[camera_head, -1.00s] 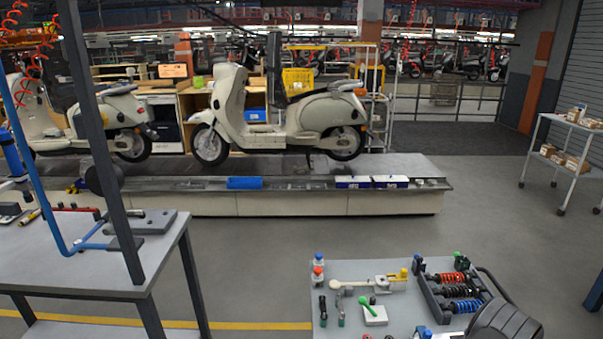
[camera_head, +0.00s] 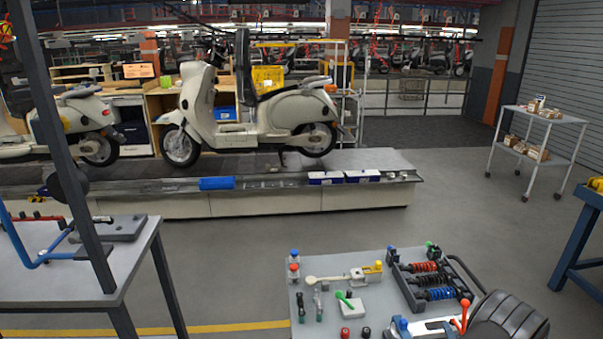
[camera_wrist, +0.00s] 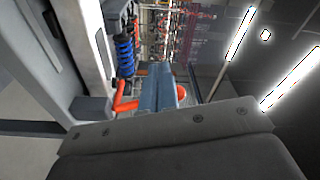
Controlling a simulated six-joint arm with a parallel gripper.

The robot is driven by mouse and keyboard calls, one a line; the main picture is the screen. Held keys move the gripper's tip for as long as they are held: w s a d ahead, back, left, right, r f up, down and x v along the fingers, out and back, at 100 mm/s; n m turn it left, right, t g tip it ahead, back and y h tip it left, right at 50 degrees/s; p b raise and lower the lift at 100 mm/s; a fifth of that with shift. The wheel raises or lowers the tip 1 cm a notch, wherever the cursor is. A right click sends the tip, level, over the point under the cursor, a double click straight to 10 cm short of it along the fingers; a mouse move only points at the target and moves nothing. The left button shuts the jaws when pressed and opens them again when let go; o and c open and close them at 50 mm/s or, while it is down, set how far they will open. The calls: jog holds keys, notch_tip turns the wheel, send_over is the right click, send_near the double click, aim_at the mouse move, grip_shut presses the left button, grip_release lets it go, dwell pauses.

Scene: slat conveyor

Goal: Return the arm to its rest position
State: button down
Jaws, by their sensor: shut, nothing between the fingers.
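My gripper (camera_wrist: 160,90) shows in the wrist view as two blue-grey fingers side by side, past a grey plate with screws. The fingers are together with nothing held between them. A red-orange part (camera_wrist: 124,100) and a blue spring (camera_wrist: 123,55) show to the left of the fingers in this turned view. I cannot tell how far they are from the fingers. In the head view I cannot make out the fingertips.
A grey table (camera_head: 273,325) at the front holds a black rack of coil springs (camera_head: 412,290) and small tools. Another table (camera_head: 130,262) stands at left. A scooter (camera_head: 225,118) stands on the conveyor (camera_head: 390,160). A white cart (camera_head: 507,150) and blue bench (camera_head: 572,262) are at right.

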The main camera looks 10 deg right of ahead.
jog(key=w+a+r+n+g+y, duration=0.3)
jog(key=n+y, duration=0.5)
jog(key=n, duration=0.6)
jog(key=shift+w+a+r+n, duration=0.3)
jog(key=shift+w+a+r, duration=0.6)
jog(key=shift+w+r, duration=0.7)
jog(key=shift+s+r, duration=0.15)
jog(key=shift+r, duration=0.05)
